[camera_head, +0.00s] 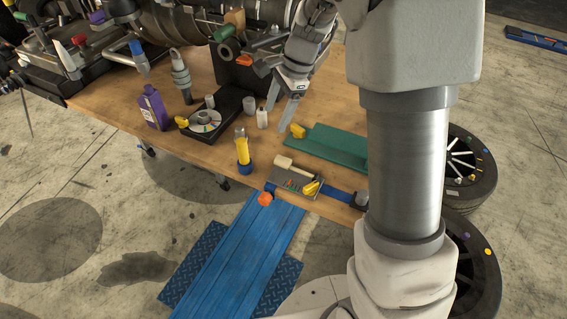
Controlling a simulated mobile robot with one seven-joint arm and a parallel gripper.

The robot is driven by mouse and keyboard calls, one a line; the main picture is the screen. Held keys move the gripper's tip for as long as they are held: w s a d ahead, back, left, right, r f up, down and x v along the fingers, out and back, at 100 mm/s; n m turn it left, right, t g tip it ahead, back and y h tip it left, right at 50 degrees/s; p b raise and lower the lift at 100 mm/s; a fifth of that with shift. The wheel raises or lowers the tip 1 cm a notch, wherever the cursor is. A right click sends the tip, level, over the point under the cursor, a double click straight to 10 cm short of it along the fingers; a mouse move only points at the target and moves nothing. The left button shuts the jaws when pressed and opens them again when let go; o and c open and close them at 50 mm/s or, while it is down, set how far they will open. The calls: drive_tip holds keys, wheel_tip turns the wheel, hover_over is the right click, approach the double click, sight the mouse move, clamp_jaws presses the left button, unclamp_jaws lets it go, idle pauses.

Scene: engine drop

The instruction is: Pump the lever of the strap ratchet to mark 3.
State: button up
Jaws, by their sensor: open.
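What looks like the strap ratchet (297,184) sits at the front edge of the wooden table. It has a grey plate with small coloured marks, a pale handle-like bar on top and a yellow part (311,188) at its right. A blue strap (338,192) runs along the table edge beside it. The mark numbers are too small to read, and I cannot tell for sure which part is the lever. My gripper (281,109) is open and empty, pointing down above the table, behind and apart from the ratchet.
A green tray (330,147) with a yellow block lies behind the ratchet. A yellow torch-like object (243,152) stands to its left. A black box (218,117), a purple bottle (153,108) and small cylinders stand further left. Engine parts fill the back. A blue ramp (240,255) lies in front.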

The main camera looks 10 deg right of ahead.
sight(283, 159)
drive_tip(key=shift+o, duration=0.6)
drive_tip(key=n+h+b, duration=0.1)
drive_tip(key=n, duration=0.2)
drive_tip(key=shift+w+f+g, duration=0.1)
drive_tip(key=shift+g, duration=0.2)
drive_tip(key=f+n, duration=0.1)
drive_tip(key=f, duration=0.4)
drive_tip(key=d+f+n+h, duration=0.1)
drive_tip(key=f, duration=0.4)
drive_tip(key=f+n+h+b, duration=0.1)
drive_tip(key=f+n, duration=0.1)
drive_tip(key=f, duration=0.3)
drive_tip(key=shift+d+f, duration=0.2)
drive_tip(key=shift+f, duration=0.05)
clamp_jaws()
